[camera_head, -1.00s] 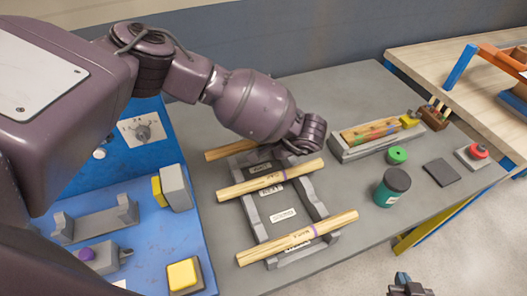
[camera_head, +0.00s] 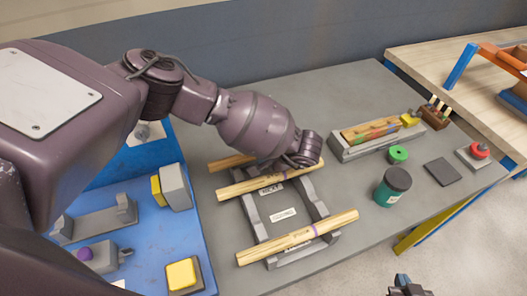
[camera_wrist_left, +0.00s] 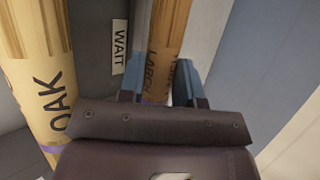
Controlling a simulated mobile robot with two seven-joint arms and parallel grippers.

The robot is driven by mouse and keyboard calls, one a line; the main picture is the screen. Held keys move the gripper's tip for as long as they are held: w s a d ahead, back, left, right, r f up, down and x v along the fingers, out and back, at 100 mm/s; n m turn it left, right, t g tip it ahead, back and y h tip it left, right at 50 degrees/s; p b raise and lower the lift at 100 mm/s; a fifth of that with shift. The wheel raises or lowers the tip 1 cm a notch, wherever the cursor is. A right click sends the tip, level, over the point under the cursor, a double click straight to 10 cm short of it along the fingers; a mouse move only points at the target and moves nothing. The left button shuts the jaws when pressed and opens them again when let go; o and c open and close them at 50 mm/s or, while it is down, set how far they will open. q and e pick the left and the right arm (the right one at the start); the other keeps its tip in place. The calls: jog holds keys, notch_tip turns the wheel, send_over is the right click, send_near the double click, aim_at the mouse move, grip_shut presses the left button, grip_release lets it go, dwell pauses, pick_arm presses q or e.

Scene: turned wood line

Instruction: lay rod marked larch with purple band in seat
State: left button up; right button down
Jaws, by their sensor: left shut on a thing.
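In the head view this rod's left end (camera_head: 230,162) sticks out at the back of the grey rack (camera_head: 261,222); my wrist hides the rest. I cannot tell whether it touches the rack. A grey cradle with two notched uprights (camera_head: 95,224), seemingly the seat, stands empty on the blue surface. My right gripper (camera_head: 405,287) is at the bottom edge, too small to tell if open.
A rod marked OAK (camera_wrist_left: 35,75) lies close beside the held one; a front rod (camera_head: 290,240) crosses the rack too. Yellow-faced blocks (camera_head: 172,188) stand near the cradle. A green jar (camera_head: 392,188) and a long tray (camera_head: 350,150) stand right.

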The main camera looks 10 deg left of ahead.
pick_arm(q)
jog(key=shift+f+b, duration=0.3)
jog(key=shift+f, duration=0.1)
pick_arm(e)
jog(key=shift+w+f, duration=0.15)
jog(key=shift+f, duration=0.2)
pick_arm(q)
jog(key=o, duration=1)
pick_arm(e)
jog(key=shift+w+r, duration=0.2)
jog(key=shift+w, duration=0.1)
pick_arm(q)
jog(key=shift+r, duration=0.1)
jog(key=shift+r+p, duration=0.65)
jog(key=b+v, duration=0.1)
jog(key=v, duration=1)
jog(key=shift+d+f, duration=0.1)
jog(key=shift+d, duration=0.05)
jog(key=shift+s+d+r, duration=0.15)
jog(key=shift+d+r, duration=0.1)
jog(key=shift+r, duration=0.05)
pick_arm(e)
jog(key=shift+a+f, duration=0.1)
